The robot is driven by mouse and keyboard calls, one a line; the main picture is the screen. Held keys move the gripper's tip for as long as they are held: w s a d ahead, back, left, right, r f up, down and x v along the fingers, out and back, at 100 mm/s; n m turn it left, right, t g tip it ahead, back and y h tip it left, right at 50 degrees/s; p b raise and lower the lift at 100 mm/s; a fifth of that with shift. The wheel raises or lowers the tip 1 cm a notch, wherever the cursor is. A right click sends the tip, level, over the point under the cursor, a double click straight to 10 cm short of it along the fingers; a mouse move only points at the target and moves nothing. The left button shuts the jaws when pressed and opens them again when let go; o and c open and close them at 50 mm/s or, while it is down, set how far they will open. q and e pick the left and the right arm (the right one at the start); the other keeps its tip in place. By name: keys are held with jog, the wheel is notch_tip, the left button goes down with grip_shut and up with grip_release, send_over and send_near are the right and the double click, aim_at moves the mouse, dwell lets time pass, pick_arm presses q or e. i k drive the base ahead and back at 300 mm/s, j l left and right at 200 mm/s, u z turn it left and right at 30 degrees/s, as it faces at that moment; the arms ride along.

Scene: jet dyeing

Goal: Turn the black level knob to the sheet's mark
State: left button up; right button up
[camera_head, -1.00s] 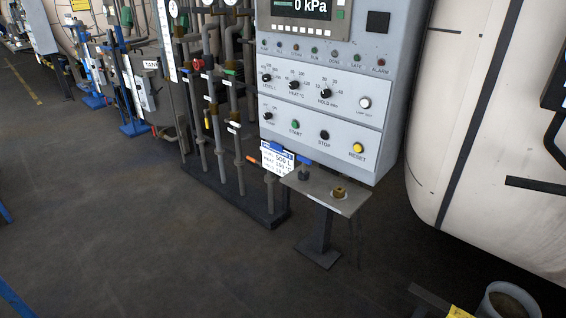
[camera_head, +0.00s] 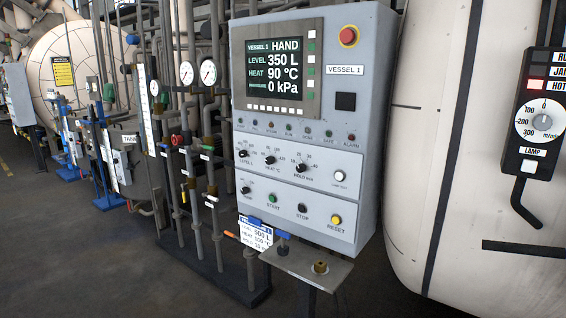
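The black level knob (camera_head: 243,154) is the leftmost of the three black knobs on the upper row of the grey control panel (camera_head: 290,209). It is too small to read its pointer exactly. The panel's screen (camera_head: 271,67) reads VESSEL 1 HAND, LEVEL 350 L, HEAT 90 °C and 0 kPa. The white sheet (camera_head: 256,235) hangs below the panel's lower left corner and reads LEVEL 500 L and HEAT 100 °C; its bottom line is hard to read. Neither of my grippers is in view.
The heat knob (camera_head: 270,160) and hold knob (camera_head: 301,167) sit right of the level knob. A small metal shelf (camera_head: 306,266) juts out below the panel. Pipes with gauges (camera_head: 208,72) stand to the left. A large pale vessel (camera_head: 440,160) and a black speed dial box (camera_head: 538,122) stand to the right.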

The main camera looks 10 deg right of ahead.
aim_at(242, 154)
jog(key=i+j+z, duration=0.15)
jog(key=i+j, duration=0.25)
jog(key=i+j+z, duration=0.15)
jog(key=i+j, duration=0.25)
jog(key=j, duration=0.2)
